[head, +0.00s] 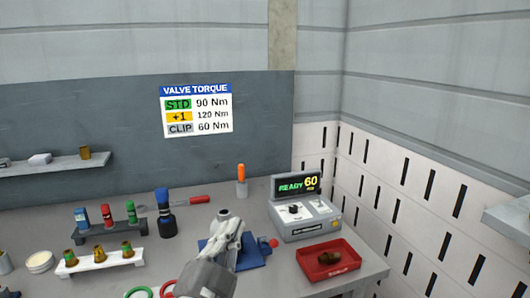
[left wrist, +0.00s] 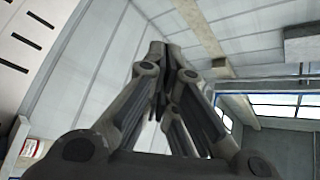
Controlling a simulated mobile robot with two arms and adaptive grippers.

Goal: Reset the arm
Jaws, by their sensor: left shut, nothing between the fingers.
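My left gripper (head: 232,236) shows in the lower middle of the head view, above the workbench and in front of a blue fixture (head: 252,252). It hides part of that fixture. In the left wrist view the fingers of my left gripper (left wrist: 160,50) come together at their tips, with nothing between them. My right gripper is in neither view.
Racks of colored cylinders (head: 108,222) and a dark blue-capped bottle (head: 165,214) stand at the left. A wall shelf (head: 505,215) juts in at far right.

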